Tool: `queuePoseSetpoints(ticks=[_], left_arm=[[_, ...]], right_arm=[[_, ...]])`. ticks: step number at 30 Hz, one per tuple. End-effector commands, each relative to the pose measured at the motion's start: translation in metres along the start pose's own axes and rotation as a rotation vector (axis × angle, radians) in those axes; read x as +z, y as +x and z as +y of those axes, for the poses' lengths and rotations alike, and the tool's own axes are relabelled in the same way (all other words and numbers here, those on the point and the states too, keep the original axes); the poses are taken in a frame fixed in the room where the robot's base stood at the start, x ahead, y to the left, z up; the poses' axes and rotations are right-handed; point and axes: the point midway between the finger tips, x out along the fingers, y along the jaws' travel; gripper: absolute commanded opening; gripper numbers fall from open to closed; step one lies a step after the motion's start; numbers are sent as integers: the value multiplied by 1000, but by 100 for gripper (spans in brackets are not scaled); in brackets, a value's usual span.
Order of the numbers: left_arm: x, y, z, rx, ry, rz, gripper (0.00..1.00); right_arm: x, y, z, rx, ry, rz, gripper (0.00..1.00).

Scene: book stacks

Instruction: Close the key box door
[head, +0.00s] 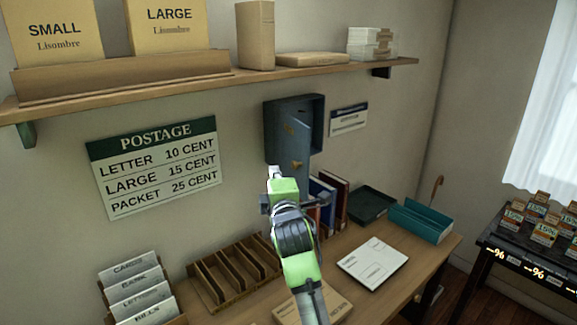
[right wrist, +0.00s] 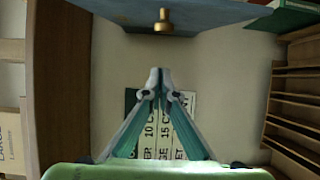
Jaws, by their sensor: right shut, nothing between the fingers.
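The dark blue-grey key box (head: 317,115) hangs on the wall under the shelf. Its door (head: 285,135) stands partly open, with a dark gap along its right side, and bears a brass knob (head: 296,165) low down. My right gripper (head: 275,172) is shut and empty, just below the door in the head view. In the right wrist view its closed fingertips (right wrist: 158,74) point toward the blue door (right wrist: 215,12) and its brass knob (right wrist: 163,22), with a visible gap in the picture. Contact is not seen. The left gripper is not in view.
A wall shelf (head: 225,80) with boxes runs above the key box. The desk below holds a wooden sorter (head: 205,285), upright binders (head: 338,190), a teal tray (head: 420,220) and a white paper (head: 372,263). A postage sign (head: 155,165) hangs to the left.

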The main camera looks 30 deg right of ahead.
Motion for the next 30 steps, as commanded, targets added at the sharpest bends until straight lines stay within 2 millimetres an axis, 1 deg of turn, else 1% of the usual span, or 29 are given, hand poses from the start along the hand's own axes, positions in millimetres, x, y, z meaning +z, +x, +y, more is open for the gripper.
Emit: queuePoseSetpoints(ticks=[1, 3, 6, 10, 13, 23, 26, 30], left_arm=[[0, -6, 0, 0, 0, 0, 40], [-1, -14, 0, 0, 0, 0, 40], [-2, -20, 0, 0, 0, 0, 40], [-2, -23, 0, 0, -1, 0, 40], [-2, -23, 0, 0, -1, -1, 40], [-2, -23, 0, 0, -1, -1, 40], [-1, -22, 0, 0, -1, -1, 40], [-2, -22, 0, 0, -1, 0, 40]], right_arm=[[1, 8, 3, -2, 1, 0, 0], [16, 8, 3, -2, -1, -2, 0], [28, 11, 2, -1, -1, -1, 0], [36, 13, 0, -3, -1, -1, 0], [39, 14, -1, -1, -1, -1, 0], [39, 14, -1, -1, 0, 1, 0], [40, 16, -1, 0, -1, 6, 0], [42, 25, -1, 0, -3, 26, 0]])
